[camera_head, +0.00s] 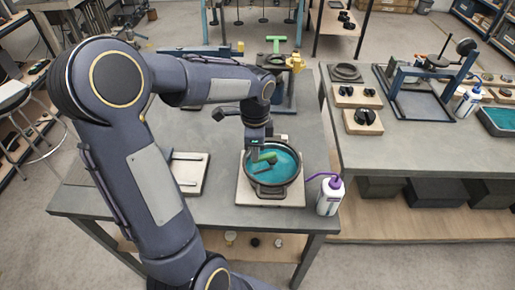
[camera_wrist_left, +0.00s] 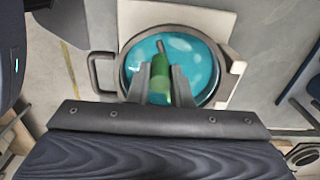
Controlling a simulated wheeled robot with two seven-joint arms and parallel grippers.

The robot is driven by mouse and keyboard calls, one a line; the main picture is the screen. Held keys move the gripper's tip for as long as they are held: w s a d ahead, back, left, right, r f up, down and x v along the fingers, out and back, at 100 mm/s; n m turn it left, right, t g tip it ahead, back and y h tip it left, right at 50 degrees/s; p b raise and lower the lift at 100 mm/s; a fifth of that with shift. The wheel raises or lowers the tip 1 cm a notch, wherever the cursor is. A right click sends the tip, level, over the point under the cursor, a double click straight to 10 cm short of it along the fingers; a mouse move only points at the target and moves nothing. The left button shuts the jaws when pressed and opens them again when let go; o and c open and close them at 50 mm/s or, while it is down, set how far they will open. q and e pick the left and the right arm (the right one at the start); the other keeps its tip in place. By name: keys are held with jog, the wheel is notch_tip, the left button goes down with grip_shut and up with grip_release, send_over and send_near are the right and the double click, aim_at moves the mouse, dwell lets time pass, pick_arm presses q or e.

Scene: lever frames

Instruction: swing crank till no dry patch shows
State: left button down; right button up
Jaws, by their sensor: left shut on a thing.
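A round dark pan (camera_head: 251,176) with side handles stands on a pale square board (camera_head: 293,200) near the table's front edge. Teal liquid or coating (camera_head: 287,163) fills it, and a few paler patches show on its surface in the left wrist view (camera_wrist_left: 183,44). The crank's green handle (camera_head: 266,157) is inside the pan's outline; it also shows in the left wrist view (camera_wrist_left: 159,88). My left gripper (camera_head: 260,155) reaches down over the pan, its fingers shut around the green handle. The fingers and handle hide part of the pan's floor. My right gripper is in neither view.
A white bottle with a purple spout (camera_head: 329,197) stands right of the board, near the table edge. A pale tray (camera_head: 190,173) lies to the left. Behind are a green T-handled stand (camera_head: 276,45) and a yellow piece (camera_head: 295,62). A second table (camera_head: 420,150) stands at right.

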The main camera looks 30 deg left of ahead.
pick_arm(q)
jog(key=shift+w+a+m, duration=0.3)
jog(key=shift+m, duration=0.5)
jog(key=c, duration=1.3)
grip_release()
jog(key=shift+r, duration=0.1)
notch_tip(320, 180, up, 8)
jog(key=shift+f, duration=0.15)
